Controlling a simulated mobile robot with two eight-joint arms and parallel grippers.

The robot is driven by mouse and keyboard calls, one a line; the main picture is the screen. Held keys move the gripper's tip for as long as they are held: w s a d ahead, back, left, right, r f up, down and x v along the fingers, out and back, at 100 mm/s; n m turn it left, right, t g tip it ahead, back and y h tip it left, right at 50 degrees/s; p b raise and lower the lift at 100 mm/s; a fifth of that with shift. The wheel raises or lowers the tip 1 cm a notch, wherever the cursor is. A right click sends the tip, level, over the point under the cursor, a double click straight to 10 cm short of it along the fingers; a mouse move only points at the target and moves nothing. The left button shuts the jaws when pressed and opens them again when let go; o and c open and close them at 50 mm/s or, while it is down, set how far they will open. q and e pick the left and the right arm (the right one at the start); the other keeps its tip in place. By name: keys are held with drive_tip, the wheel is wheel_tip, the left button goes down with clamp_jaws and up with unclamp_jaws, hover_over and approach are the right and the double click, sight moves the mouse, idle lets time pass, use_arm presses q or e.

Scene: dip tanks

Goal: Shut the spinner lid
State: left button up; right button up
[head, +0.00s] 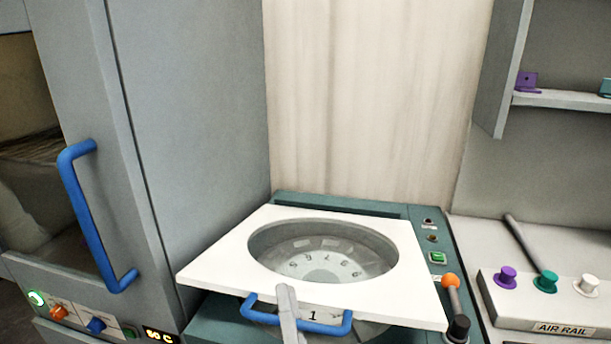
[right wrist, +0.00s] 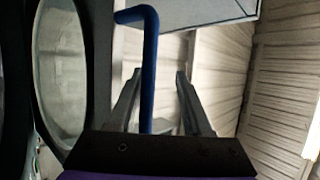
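The spinner lid (head: 225,262) is a white square plate with a round clear window, above the teal spinner (head: 300,199) in the head view. Its front edge appears raised, with part of the drum showing below it. The blue lid handle (head: 345,326) is on the front edge. My right gripper (head: 287,292) is at this handle; only a grey finger shows there. In the right wrist view the lid handle (right wrist: 147,75) runs between the two fingers of my right gripper (right wrist: 160,75), nearer the left finger. A gap shows, so the gripper is open. My left gripper is not in view.
A grey cabinet (head: 195,110) with a blue door handle (head: 85,215) stands close on the left. An air rail box (head: 550,310) with coloured knobs stands further right.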

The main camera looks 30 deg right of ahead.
drive_tip(key=w+d+r+g+p, duration=0.1)
drive_tip(key=w+r+p, duration=0.1)
drive_tip(key=r, duration=0.3)
drive_tip(key=w+d+r+m+g+p, duration=0.1)
drive_tip(key=w+d+r+p, duration=0.1)
drive_tip(key=r, duration=0.3)
drive_tip(key=w+d+r+m+g+h+p, duration=0.1)
drive_tip(key=w+d+r+p, duration=0.1)
drive_tip(key=r, duration=0.4)
drive_tip(key=shift+w+d+p, duration=0.25)
drive_tip(key=shift+p, duration=0.65)
drive_tip(key=shift+s, duration=0.1)
drive_tip(key=s+a+f+p, duration=0.1)
drive_tip(key=s+f+p, duration=0.2)
drive_tip(key=s+f, duration=0.4)
drive_tip(key=shift+v, duration=1.3)
drive_tip(key=shift+r, duration=0.15)
